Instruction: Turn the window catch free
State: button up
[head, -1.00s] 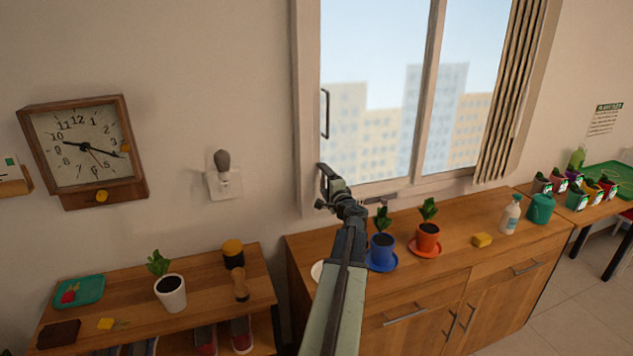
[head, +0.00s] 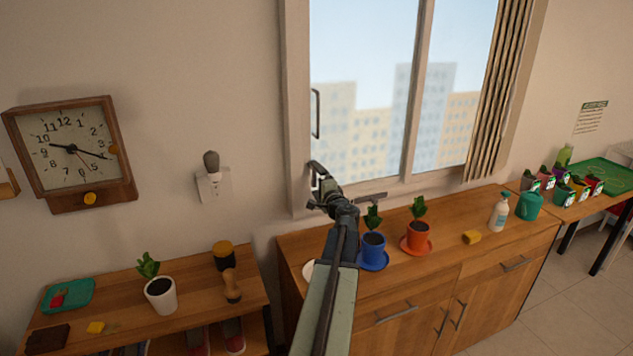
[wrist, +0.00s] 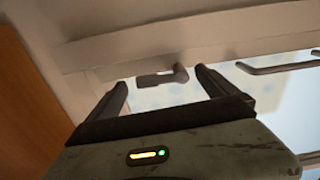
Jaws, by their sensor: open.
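The window catch (wrist: 163,78), a small dark lever with a bent end, shows in the wrist view on the window's pale frame. It lies beyond my gripper's fingertips, in line with the gap between them, and no finger is seen touching it. In the head view my gripper (head: 314,186) is at the lower left corner of the window (head: 297,120), and I cannot make out the catch there. My gripper (wrist: 162,84) is open and empty, with its two dark fingers spread.
A dark pull handle (head: 316,113) is above my gripper on the window, also at right in the wrist view (wrist: 280,67). Below stands a wooden cabinet (head: 400,285) with a blue pot (head: 373,246) and an orange pot (head: 416,238). A low shelf (head: 200,285) is at left.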

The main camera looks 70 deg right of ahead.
jog(key=v, duration=0.7)
jog(key=shift+s+a, duration=0.15)
jog(key=shift+a, duration=0.05)
